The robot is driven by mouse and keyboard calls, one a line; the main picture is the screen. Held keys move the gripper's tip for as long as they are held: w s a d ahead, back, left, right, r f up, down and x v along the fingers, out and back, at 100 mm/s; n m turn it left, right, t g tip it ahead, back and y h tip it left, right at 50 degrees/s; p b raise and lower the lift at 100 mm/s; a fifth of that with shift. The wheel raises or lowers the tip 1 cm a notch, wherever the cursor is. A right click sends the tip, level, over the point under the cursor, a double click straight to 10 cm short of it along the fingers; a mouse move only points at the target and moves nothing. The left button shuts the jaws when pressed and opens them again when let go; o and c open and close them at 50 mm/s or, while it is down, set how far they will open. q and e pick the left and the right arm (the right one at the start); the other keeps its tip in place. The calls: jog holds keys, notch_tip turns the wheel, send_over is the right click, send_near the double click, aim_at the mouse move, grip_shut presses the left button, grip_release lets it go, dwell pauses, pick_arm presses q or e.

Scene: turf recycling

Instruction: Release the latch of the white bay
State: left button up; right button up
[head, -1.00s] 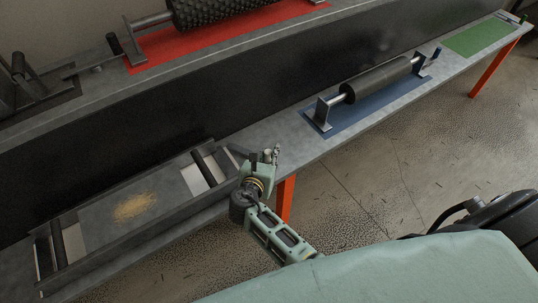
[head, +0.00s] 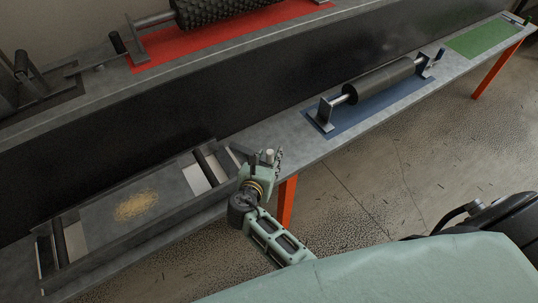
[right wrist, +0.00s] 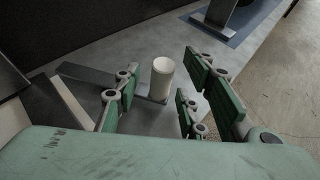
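The white bay (head: 203,177) is the long grey tray at the lower left of the head view, with pale panels inside. Its latch handle (right wrist: 162,80) is an upright pale cylinder in the right wrist view, at the bay's right end; its small top (head: 268,154) shows in the head view. My right gripper (head: 264,158) is at this end of the bay. In the right wrist view the right gripper (right wrist: 160,88) is open, with green fingers apart on both sides of the handle. I cannot tell whether any finger touches it. My left gripper is out of view.
A dark roller (head: 385,80) rests in brackets on a blue mat (head: 345,122) farther right along the bench. A studded roller (head: 225,8) lies over a red mat (head: 200,52) on the back bench. A green mat (head: 485,38) is bare. Floor lies open in front.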

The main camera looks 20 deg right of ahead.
jog(key=v, duration=0.6)
